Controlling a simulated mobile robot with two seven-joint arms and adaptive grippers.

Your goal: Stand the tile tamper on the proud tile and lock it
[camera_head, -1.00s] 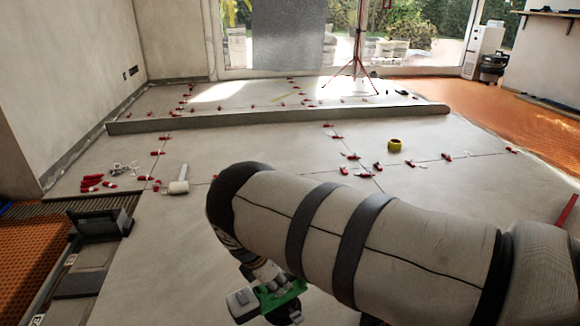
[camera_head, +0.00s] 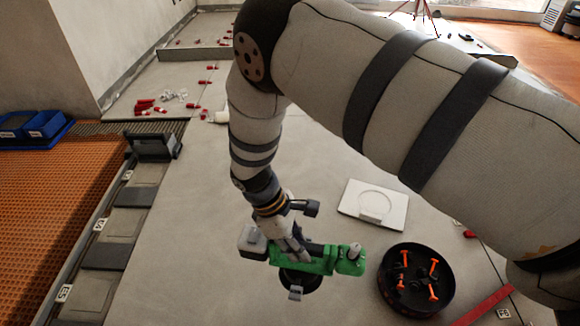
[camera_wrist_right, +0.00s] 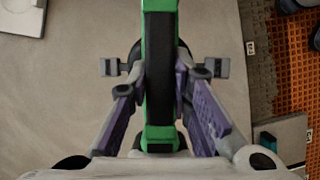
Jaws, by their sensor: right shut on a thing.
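The green tile tamper (camera_head: 335,258) has a dark grip, a grey battery-like block at one end and a black round pad below, mostly under the body. My right gripper (camera_head: 296,246) is shut on its grip from above. In the right wrist view the purple-padded fingers (camera_wrist_right: 160,100) stand on both sides of the black grip (camera_wrist_right: 160,55) of the tamper. The tamper appears held over bare grey floor; I cannot tell whether its pad touches. Which tile is proud does not show clearly. My left gripper is not in view.
A white plate (camera_head: 348,208) with a round recess lies right of the tamper. A black round tub (camera_head: 390,290) with orange-handled pieces stands at the lower right. A grey box-like tool (camera_head: 152,147) and blue bins (camera_head: 35,127) are at the left. Red levelling clips lie farther back.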

